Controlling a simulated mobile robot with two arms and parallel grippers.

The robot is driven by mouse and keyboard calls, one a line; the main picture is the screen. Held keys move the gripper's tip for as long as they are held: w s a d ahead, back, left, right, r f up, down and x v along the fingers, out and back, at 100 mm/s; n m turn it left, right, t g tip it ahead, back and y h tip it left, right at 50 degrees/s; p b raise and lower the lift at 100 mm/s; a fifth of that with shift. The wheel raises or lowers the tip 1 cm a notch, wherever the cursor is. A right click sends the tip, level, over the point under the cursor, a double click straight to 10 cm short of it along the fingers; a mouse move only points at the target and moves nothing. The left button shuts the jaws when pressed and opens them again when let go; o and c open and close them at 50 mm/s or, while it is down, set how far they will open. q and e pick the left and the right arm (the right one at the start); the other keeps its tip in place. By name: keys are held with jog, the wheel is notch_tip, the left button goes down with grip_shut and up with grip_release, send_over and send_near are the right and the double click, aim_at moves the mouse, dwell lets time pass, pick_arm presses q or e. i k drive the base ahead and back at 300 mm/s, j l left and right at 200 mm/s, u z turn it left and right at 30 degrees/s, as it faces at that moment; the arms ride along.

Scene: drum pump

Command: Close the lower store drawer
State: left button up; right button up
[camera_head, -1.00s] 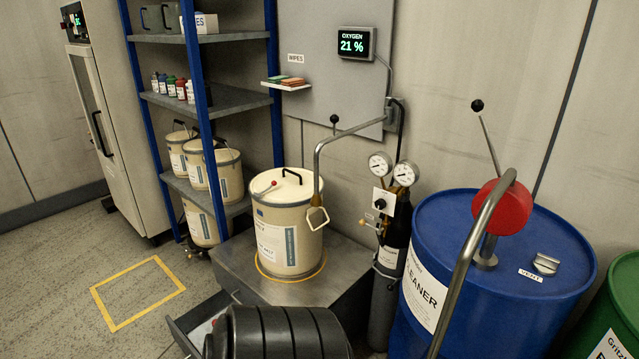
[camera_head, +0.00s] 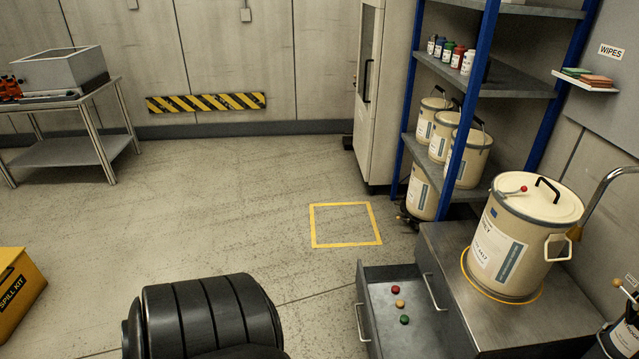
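The lower store drawer (camera_head: 385,279) stands pulled out to the left from the grey metal cabinet (camera_head: 445,240) under the cream drum. Its front with a bar handle (camera_head: 363,322) faces left. Inside lie a red knob-like piece (camera_head: 395,290), a tan one (camera_head: 400,304) and a green one (camera_head: 404,320). Another bar handle (camera_head: 432,291) sits on the cabinet face above, where the front looks flush. The near end of the drawer is cut off by the picture's bottom edge. Neither of my grippers is in view.
A cream drum (camera_head: 522,238) stands on the cabinet. A blue-posted shelf (camera_head: 480,110) with pails is behind. A yellow floor square (camera_head: 345,243) lies beyond the drawer. A yellow spill kit box (camera_head: 17,290) is far left.

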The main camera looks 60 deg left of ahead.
aim_at(425, 337)
jog(key=u, duration=1.5)
jog(key=i+j+z, duration=0.4)
jog(key=i+j, duration=0.15)
